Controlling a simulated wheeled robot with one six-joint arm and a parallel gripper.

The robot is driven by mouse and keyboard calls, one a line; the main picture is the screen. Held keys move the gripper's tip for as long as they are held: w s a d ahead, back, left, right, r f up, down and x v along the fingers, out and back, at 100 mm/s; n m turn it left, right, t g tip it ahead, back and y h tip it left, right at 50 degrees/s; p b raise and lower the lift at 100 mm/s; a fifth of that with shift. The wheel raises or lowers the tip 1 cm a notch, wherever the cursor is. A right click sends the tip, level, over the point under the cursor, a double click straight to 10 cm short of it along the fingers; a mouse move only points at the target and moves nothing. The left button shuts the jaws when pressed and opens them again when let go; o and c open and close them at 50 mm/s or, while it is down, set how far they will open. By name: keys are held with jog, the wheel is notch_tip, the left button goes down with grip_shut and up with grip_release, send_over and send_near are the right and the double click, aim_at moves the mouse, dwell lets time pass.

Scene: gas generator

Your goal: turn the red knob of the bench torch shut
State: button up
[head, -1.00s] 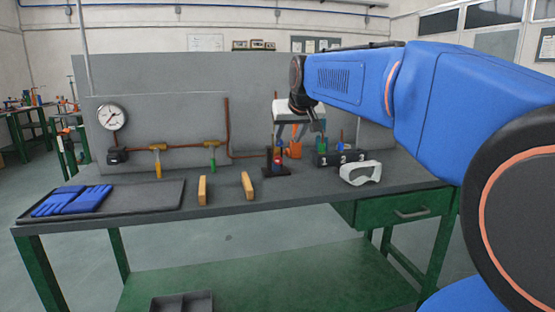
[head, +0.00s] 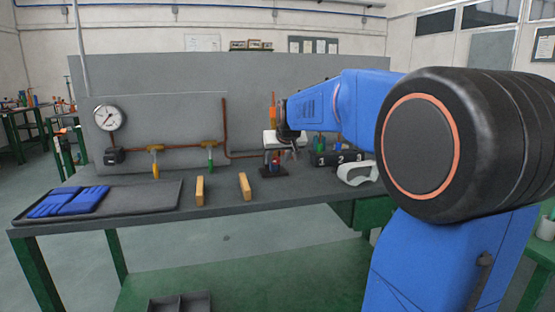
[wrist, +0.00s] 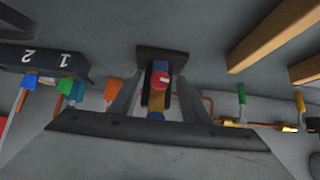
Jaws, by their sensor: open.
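The bench torch (head: 272,167) stands upright on its dark base near the middle of the bench. In the wrist view, which appears upside down, its round red knob (wrist: 160,80) with a pale mark faces the camera. A blue part of the torch (wrist: 156,116) and its dark base plate (wrist: 161,55) also show there. My gripper (wrist: 160,90) is open, with one finger to each side of the knob. A gap shows between each finger and the knob; I cannot tell how deep the fingers reach. In the head view my gripper (head: 287,153) partly covers the torch.
Two wooden blocks (head: 245,186) stand on the bench left of the torch. A numbered dark rack (head: 325,159) and white goggles (head: 357,172) are to the right. Copper pipe with yellow and green valve handles (head: 211,155) runs behind. Blue gloves (head: 68,202) lie on a tray at left.

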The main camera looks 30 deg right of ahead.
jog(key=c, duration=1)
jog(key=shift+d+y, duration=0.1)
jog(key=shift+y, duration=0.2)
jog(key=shift+s+d+f+m+t+y, duration=0.15)
jog(key=shift+m+t+y, duration=0.15)
jog(key=shift+m+y, duration=0.25)
jog(key=shift+w+d+m+t+y, duration=0.15)
jog(key=shift+m+t+y, duration=0.2)
jog(key=shift+y, duration=0.3)
jog(key=m+y, duration=0.1)
jog(key=t+y, duration=0.1)
jog(key=shift+s+d+f+m+y, duration=0.15)
jog(key=shift+d+m+y, duration=0.1)
jog(key=shift+m+y, duration=0.15)
jog(key=shift+d+f+m+t+y, duration=0.15)
jog(key=shift+f+m+t+y, duration=0.1)
jog(key=shift+m+t+y, duration=0.75)
jog(key=shift+f+m+t+y, duration=0.15)
jog(key=shift+m+t+y, duration=0.3)
jog(key=shift+m+y, duration=0.2)
jog(key=shift+f+m+t+y, duration=0.15)
jog(key=shift+m+t+y, duration=0.25)
jog(key=shift+m+y, duration=0.25)
